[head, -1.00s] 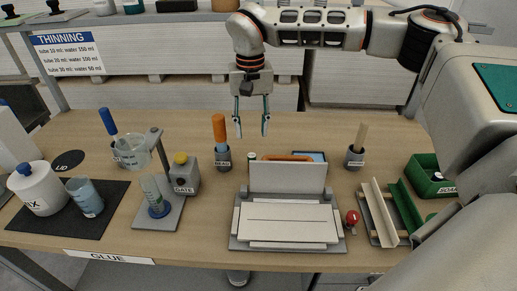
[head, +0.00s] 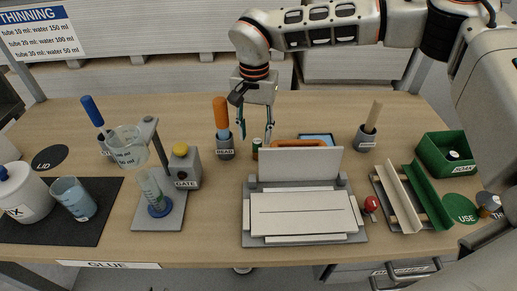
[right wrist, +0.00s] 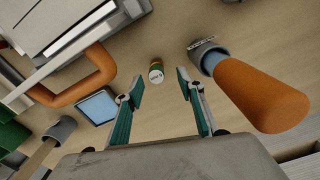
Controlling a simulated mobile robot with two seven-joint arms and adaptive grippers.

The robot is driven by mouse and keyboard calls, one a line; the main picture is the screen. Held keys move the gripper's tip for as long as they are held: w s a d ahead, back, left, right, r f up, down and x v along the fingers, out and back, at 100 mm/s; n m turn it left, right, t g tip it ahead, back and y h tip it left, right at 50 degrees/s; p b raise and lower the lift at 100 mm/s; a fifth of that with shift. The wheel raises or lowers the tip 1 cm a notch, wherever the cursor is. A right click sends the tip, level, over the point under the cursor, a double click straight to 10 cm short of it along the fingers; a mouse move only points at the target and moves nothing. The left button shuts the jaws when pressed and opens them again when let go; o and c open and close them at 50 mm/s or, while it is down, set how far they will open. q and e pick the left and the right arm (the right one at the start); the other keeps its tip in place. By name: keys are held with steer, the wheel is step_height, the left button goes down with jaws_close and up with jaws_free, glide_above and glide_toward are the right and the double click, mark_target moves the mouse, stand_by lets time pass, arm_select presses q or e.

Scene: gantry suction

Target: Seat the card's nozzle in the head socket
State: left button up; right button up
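I cannot make out a card with a nozzle or a head socket. My right gripper (head: 256,134) is open and empty, pointing down behind the grey press. In the right wrist view the can (right wrist: 156,72) lies between and just beyond the open fingertips (right wrist: 162,86), apart from both. A blue flat piece (right wrist: 97,107) lies on the table beside an orange handle (right wrist: 88,77); its face is too plain to identify. My left gripper is out of view.
An orange-handled tool (head: 221,112) in a grey cup stands close left of the gripper. The grey press (head: 305,240) is in front. A GATE block (head: 184,170), beaker (head: 127,150) and white pot (head: 27,205) are left. A green bin (head: 446,168) is right.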

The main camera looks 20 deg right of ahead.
mark_target(257, 141)
steer(key=f, duration=0.4)
steer(key=shift+s+d+f, duration=0.2)
steer(key=shift+s+f, duration=0.05)
steer(key=shift+f, duration=0.15)
jaws_close()
steer(key=shift+r, duration=0.15)
